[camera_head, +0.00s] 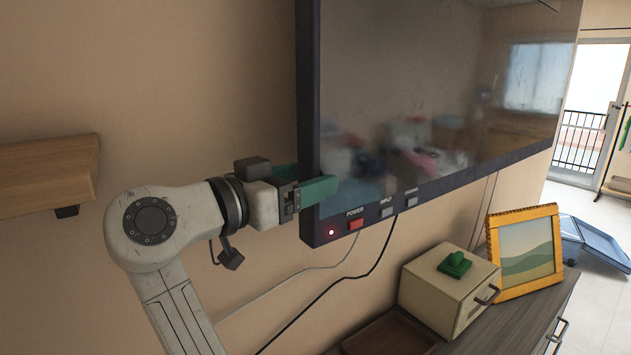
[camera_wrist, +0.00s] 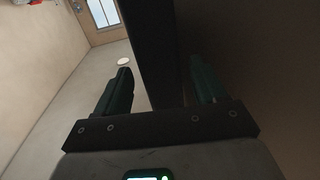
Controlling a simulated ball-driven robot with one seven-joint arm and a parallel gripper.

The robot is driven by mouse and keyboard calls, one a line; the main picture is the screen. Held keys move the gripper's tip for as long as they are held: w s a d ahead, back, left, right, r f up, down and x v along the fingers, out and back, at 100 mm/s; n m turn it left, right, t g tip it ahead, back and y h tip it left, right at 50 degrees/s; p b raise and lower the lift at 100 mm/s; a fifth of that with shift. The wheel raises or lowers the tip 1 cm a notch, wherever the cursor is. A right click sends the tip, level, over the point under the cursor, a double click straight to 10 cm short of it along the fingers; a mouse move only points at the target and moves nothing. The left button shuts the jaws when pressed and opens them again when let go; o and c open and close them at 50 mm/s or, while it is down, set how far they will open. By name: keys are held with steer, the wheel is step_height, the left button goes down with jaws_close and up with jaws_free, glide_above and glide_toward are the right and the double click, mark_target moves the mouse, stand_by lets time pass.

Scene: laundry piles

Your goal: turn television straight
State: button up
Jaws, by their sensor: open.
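The television (camera_head: 440,90) is a large dark flat screen in a black frame on the wall, reaching past the top of the head view. Its bottom edge slants up to the right; I cannot tell how much of this is perspective. My gripper (camera_head: 306,186) is at the lower left corner of the frame. Its green fingers are open, one in front of the screen and one behind the edge. In the wrist view the television's dark edge (camera_wrist: 155,50) stands between the fingers of my gripper (camera_wrist: 162,82), with a gap at the left finger.
A red POWER button (camera_head: 355,225) and grey buttons line the lower frame. Cables hang below. A cabinet (camera_head: 530,315) holds a cream box (camera_head: 440,297) with a green piece (camera_head: 455,263) and an orange-framed picture (camera_head: 525,250). A wooden shelf (camera_head: 45,175) is at left.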

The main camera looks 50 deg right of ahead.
steer(key=w+a+b, duration=0.1)
steer(key=a+b, duration=0.1)
steer(key=a, duration=0.5)
steer(key=shift+a, duration=0.3)
stand_by(0.3)
